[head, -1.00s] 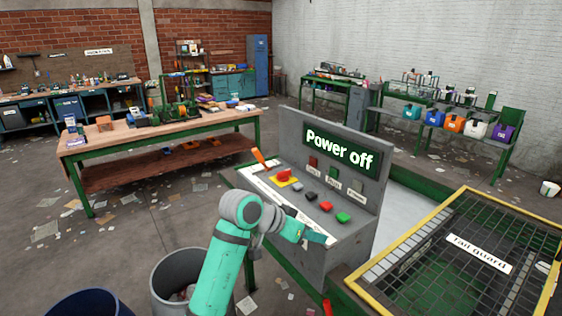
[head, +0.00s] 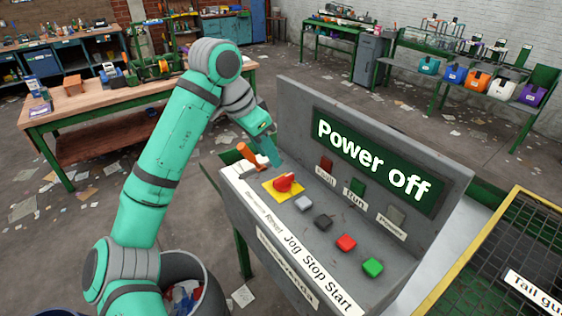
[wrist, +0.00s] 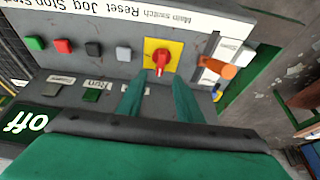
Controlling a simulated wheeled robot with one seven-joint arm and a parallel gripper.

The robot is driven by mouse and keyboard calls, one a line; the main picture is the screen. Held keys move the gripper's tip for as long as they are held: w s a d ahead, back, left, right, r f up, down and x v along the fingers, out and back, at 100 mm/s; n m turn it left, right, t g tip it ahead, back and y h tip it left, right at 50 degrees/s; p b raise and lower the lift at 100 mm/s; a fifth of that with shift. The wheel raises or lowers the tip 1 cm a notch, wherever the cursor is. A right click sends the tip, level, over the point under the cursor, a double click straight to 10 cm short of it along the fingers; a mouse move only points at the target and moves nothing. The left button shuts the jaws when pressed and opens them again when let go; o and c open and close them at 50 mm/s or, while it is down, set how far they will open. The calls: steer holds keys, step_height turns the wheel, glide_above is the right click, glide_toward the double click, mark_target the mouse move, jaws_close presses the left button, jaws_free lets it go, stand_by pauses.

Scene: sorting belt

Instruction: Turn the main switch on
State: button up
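The main switch (head: 284,182) is a red rotary knob on a yellow square plate, on the grey control panel (head: 330,262). It also shows in the wrist view (wrist: 161,57), its pointer towards my gripper. My gripper (head: 274,160) is close behind the switch, on the display side. In the wrist view its two teal fingers (wrist: 159,80) are apart with nothing between them, just short of the knob. Whether they touch it I cannot tell. The display (head: 372,160) reads "Power off". The fault, run and powered lamps below it look dim.
An orange-handled lever (head: 246,153) stands left of the switch, close to my gripper. Grey (head: 303,204), black (head: 323,222), red (head: 346,243) and green (head: 372,267) buttons run to its right. The upright display wall is behind. A bin (head: 206,290) stands in front on the floor.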

mark_target(282, 178)
steer(key=x, duration=1)
steer(key=shift+w+f, duration=0.1)
steer(key=shift+f, duration=0.2)
jaws_close()
